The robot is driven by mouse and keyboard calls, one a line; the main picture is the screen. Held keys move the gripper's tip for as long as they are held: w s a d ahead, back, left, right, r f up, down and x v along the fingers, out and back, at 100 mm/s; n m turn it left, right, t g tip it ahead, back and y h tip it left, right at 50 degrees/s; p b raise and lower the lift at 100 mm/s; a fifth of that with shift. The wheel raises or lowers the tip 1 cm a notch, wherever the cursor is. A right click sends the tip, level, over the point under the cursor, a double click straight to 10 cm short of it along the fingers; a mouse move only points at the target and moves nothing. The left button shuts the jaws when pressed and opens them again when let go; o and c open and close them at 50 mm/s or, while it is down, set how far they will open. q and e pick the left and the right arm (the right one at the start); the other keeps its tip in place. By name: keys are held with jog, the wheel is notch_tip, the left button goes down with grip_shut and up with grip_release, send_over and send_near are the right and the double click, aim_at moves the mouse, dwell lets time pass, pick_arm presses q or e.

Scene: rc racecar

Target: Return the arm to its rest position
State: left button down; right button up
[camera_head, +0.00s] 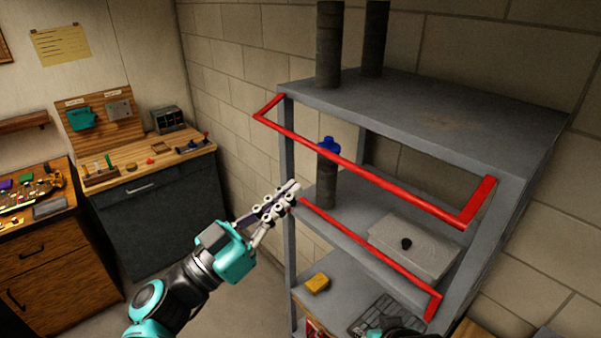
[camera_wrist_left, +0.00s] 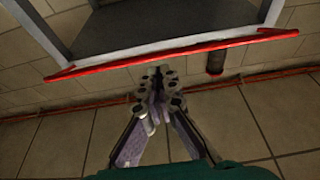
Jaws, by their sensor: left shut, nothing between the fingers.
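My left arm comes in from the bottom left in the head view, with teal and dark links. It reaches up and right toward the grey metal shelf. My left gripper (camera_head: 291,189) is shut with nothing between its fingers. Its tips are in front of the shelf's left front post, close to the end of the lower red rail; I cannot tell whether they touch. In the left wrist view the closed fingertips (camera_wrist_left: 160,78) point at a red rail, with some overlap in the picture. My right gripper cannot be made out.
The grey shelf (camera_head: 420,110) has an upper red rail (camera_head: 370,172) and a lower red rail (camera_head: 370,250) jutting forward. It holds a dark cylinder with a blue top (camera_head: 328,170), a pale box (camera_head: 415,247) and a yellow block (camera_head: 317,283). A workbench (camera_head: 165,215) stands left.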

pick_arm(q)
jog(key=s+f+n+g+y+b, duration=0.1)
jog(key=s+f+g+y+b, duration=0.15)
jog(key=f, duration=0.75)
jog(key=s+f+n+g+y+b, duration=0.15)
jog(key=f+b, duration=0.25)
jog(key=f, duration=0.6)
jog(key=s+f+n+g+y+b, duration=0.1)
jog(key=f+y+b, duration=0.2)
jog(key=f, duration=0.7)
jog(key=s+a+f+n+y+b, duration=0.1)
jog(key=a+f+n+y+b, duration=0.2)
jog(key=a+f, duration=0.6)
jog(key=s+a+f+n+g+y+b, duration=0.1)
jog(key=s+a+f+n+y+b, duration=0.1)
jog(key=a+f+y+b, duration=0.4)
jog(key=a+f+n+y, duration=0.1)
jog(key=a+f, duration=0.2)
jog(key=f, duration=0.2)
jog(key=shift+a+f+n+y, duration=0.2)
jog(key=shift+f+n+y, duration=0.1)
jog(key=shift+f+n, duration=0.1)
pick_arm(e)
notch_tip(320, 180, down, 18)
jog(key=shift+s+f, duration=0.25)
jog(key=shift+s, duration=0.1)
